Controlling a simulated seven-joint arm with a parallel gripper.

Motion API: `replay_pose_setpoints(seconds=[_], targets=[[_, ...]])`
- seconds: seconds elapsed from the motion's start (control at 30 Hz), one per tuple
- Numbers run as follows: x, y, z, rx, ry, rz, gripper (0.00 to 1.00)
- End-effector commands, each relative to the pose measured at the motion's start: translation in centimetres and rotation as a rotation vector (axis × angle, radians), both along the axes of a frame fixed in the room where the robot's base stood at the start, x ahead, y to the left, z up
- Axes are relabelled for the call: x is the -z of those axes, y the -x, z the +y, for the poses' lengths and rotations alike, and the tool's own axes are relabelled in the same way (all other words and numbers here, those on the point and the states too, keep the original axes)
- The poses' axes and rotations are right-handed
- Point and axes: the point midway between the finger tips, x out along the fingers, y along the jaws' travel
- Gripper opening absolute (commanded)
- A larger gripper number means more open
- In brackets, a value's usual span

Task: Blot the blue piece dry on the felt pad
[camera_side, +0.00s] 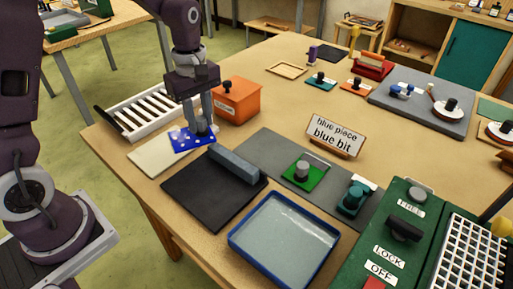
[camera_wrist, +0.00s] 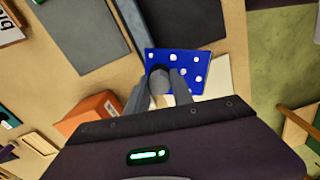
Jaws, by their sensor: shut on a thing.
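The blue piece (camera_side: 184,141) is a flat dark-blue plate with several pale spots on top and a grey knob. My gripper (camera_side: 201,128) is shut on its knob from above. In the wrist view the blue piece (camera_wrist: 205,62) extends beyond the fingers, and the knob (camera_wrist: 158,77) shows between them. A cream pad (camera_side: 150,157), which looks like the felt pad, lies flat on the table. The blue piece is over its right end and hides part of it. I cannot tell whether the two touch. The cream pad also shows in the wrist view (camera_wrist: 219,80).
A white slotted rack (camera_side: 145,110) stands behind the pad and an orange box (camera_side: 237,100) to its right. In front are a black mat (camera_side: 195,200) with a grey bar (camera_side: 235,164) and a blue-rimmed water tray (camera_side: 240,236). A sign (camera_side: 335,132) reads "blue piece, blue bit".

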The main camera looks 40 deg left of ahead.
Motion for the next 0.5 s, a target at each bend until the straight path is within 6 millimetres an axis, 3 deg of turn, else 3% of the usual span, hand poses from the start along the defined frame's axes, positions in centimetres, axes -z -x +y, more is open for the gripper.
replay_pose_setpoints(seconds=[0.03, 0.1, 0.2, 0.33, 0.5], targets=[[0.1, 1.0, 2.7, -0.1, 0.001, 0.001, 0.0], [0.2, 2.3, 5.6, -0.221, 0.001, 0.0, 0.0], [0.3, 3.9, 8.5, -0.347, 0.001, 0.0, 0.0], [0.4, 5.0, 10.1, -0.422, 0.001, -0.002, 0.0], [0.4, 5.2, 10.2, -0.431, 0.0, -0.002, 0.0]])
